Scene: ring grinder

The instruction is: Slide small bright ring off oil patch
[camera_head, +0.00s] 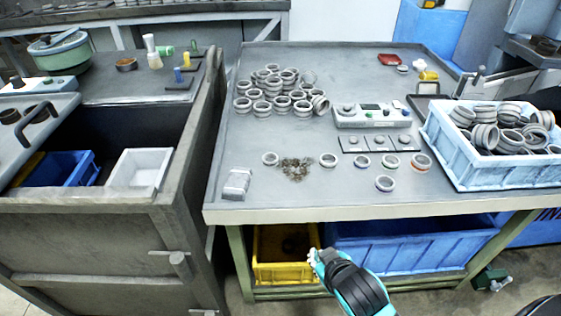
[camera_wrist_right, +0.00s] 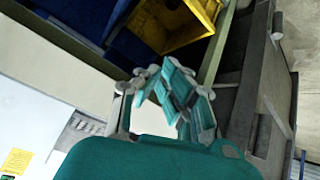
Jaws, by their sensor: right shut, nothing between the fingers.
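A dark, brownish speckled oil patch (camera_head: 296,169) lies on the grey table near its front edge. Another ring (camera_head: 328,164) lies just right of the patch. I cannot tell which one the task means. My right gripper (camera_head: 316,256) is in front of the table, below its front edge, away from the rings. It is shut and empty, and its fingers also show in the wrist view (camera_wrist_right: 178,92). My left gripper is not in view.
Several rings (camera_head: 272,93) are heaped at the table's back left. More fill a blue crate (camera_head: 464,165) at the right. A control box (camera_head: 362,116) and several single rings sit between. A small block (camera_head: 237,184) lies front left. A yellow bin (camera_head: 283,272) is under the table.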

